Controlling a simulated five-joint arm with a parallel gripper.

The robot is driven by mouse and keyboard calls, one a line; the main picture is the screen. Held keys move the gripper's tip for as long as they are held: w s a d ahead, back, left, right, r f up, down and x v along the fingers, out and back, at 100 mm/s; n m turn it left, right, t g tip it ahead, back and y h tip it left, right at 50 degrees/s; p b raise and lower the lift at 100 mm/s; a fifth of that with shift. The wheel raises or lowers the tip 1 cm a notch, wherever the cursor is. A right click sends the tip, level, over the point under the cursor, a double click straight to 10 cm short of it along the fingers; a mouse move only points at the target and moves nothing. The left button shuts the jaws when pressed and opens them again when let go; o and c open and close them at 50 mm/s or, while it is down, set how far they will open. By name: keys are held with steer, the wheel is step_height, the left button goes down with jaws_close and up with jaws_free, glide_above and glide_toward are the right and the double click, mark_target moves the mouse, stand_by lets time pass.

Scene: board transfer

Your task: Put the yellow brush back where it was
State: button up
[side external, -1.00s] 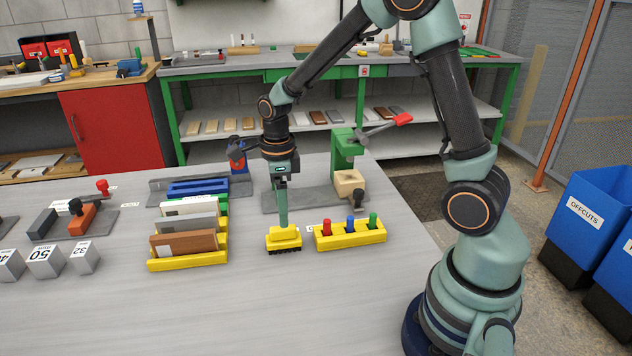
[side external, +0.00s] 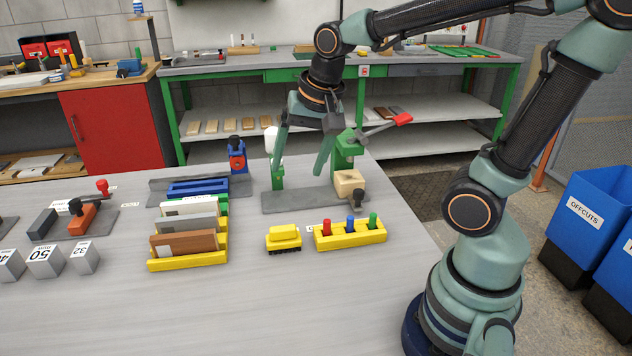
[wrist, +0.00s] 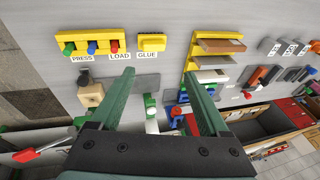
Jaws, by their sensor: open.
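The yellow brush (side external: 283,237) stands upright, bristles down, on the grey table just left of the yellow holder. It also shows in the wrist view (wrist: 152,42), beside a label reading GLUE. My gripper (side external: 301,178) is open and empty, raised above and behind the brush, over the area of the green press (side external: 345,155). In the wrist view my two fingers (wrist: 165,85) are spread wide with nothing between them.
A yellow holder (side external: 350,241) with red, blue and green pegs stands right of the brush. A yellow rack (side external: 188,262) with several boards stands to the left. Clear table lies in front of the brush. Blue bins (side external: 600,215) stand at the right.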

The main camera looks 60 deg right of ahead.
steer(key=shift+s+a+r+n+t, duration=0.15)
steer(key=shift+s+r+n+t, duration=0.35)
steer(key=shift+n, duration=1.05)
steer(key=shift+s+a+r+n+t, duration=0.15)
steer(key=shift+s+n, duration=0.7)
steer(key=shift+n, duration=0.75)
steer(key=shift+s+a+r+n+t, duration=0.15)
steer(key=shift+s+r+n+t, duration=0.35)
steer(key=shift+n, duration=1.05)
